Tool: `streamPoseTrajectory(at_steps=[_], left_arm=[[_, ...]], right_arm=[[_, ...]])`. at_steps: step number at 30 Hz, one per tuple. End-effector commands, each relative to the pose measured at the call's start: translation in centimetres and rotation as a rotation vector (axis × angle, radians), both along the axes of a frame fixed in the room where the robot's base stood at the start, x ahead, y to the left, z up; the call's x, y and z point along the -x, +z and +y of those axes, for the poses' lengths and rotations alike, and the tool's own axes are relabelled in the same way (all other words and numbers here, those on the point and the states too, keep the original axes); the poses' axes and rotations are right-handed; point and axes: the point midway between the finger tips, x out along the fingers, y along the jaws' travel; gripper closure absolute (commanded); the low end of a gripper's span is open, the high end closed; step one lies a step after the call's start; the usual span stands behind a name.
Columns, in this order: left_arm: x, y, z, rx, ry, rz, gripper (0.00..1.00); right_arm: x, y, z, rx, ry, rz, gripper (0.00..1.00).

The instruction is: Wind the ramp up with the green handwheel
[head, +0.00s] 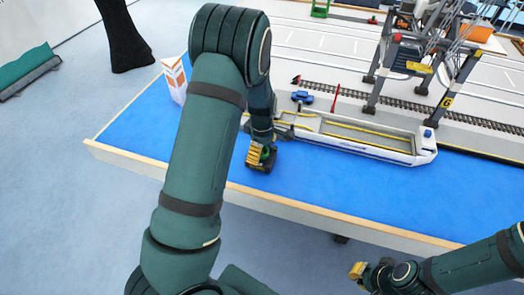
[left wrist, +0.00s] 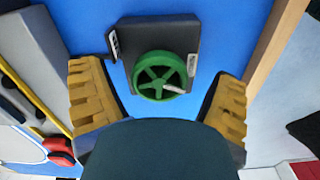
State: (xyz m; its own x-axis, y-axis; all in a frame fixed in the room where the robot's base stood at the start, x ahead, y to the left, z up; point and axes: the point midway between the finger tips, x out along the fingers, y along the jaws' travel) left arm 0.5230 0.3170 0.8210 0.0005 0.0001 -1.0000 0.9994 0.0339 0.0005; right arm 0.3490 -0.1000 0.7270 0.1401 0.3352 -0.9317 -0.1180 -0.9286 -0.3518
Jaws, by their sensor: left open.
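The green handwheel (left wrist: 160,75) shows in the left wrist view, a spoked wheel with a small pale crank knob on its rim. It sits on a dark grey box (left wrist: 182,32) on the blue surface. My left gripper (head: 262,157) is open, its yellow-padded fingers to either side of the wheel and apart from it. The ramp cannot be made out clearly; my left arm covers the near end of the white barge (head: 395,152). My right gripper (head: 358,271) is at the lower right, away from the table.
The blue table top (head: 345,196) has a pale wooden edge (head: 300,206). A gantry crane (head: 408,57) stands over rails behind the barge. The blue area before the barge is clear.

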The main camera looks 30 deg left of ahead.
Motion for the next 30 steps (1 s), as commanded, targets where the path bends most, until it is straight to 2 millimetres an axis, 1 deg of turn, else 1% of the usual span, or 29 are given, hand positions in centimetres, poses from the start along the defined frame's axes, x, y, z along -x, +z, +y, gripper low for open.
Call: streamPoseTrajectory(at_steps=[4,5,6,8,9,10,20,26,30], left_arm=[[0.00,0.03,0.00,0.000,0.000,0.000,0.12],[0.00,0.03,0.00,0.000,0.000,0.000,0.20],[0.00,0.03,0.00,0.000,0.000,0.000,0.34],[0.00,0.04,0.00,0.000,0.000,0.000,0.55],[0.00,0.04,0.00,0.000,0.000,0.000,0.69],[0.00,0.04,0.00,0.000,0.000,0.000,0.80],[0.01,0.08,0.00,0.000,-0.027,0.000,0.80],[0.07,0.12,0.03,0.001,-0.117,0.001,0.80],[0.10,0.15,0.01,0.001,-0.226,0.001,0.80]], right_arm=[[-0.02,0.02,0.00,0.000,0.000,0.000,1.00],[-0.02,0.02,0.00,0.000,0.000,0.000,1.00],[-0.02,0.02,0.00,0.000,0.000,0.000,1.00],[-0.02,0.02,0.00,0.000,0.000,0.000,1.00],[-0.01,0.02,0.00,0.000,0.000,0.000,1.00],[-0.02,0.02,0.00,0.000,0.000,0.000,1.00],[0.00,0.13,0.00,0.000,0.000,0.000,1.00],[0.06,0.46,0.00,0.000,0.001,0.002,1.00],[0.13,0.78,0.02,0.000,0.000,0.003,1.00]])
